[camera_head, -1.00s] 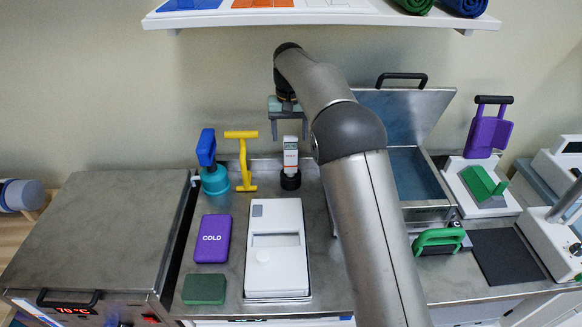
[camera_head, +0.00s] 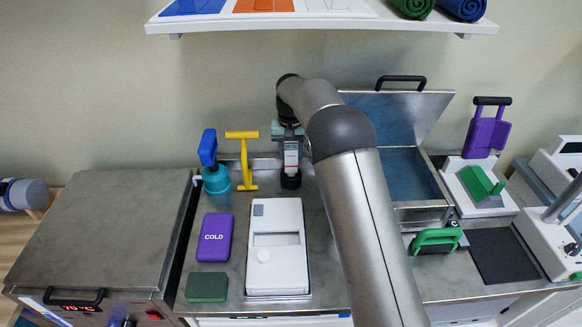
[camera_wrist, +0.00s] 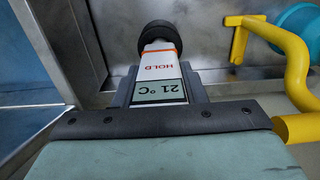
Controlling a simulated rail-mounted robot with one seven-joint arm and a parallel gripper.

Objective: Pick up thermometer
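The thermometer (camera_head: 291,160) is white with an orange stripe and stands upright with its lower end in a round black base at the back of the counter. In the wrist view the thermometer (camera_wrist: 160,75) shows a display reading 21 °C and the word HOLD. My gripper (camera_head: 290,150) is down over its upper part, with one finger on each side. In the wrist view the fingers of my gripper (camera_wrist: 160,85) lie close along both sides of the display, shut on it. The thermometer is still at its base.
A yellow handled tool (camera_head: 243,160) and a blue-and-teal tool (camera_head: 212,165) stand just left. An open metal bath (camera_head: 415,175) is to the right. A white device (camera_head: 276,275), a purple cold pack (camera_head: 214,237) and a green block (camera_head: 206,287) lie in front. A shelf (camera_head: 320,25) hangs above.

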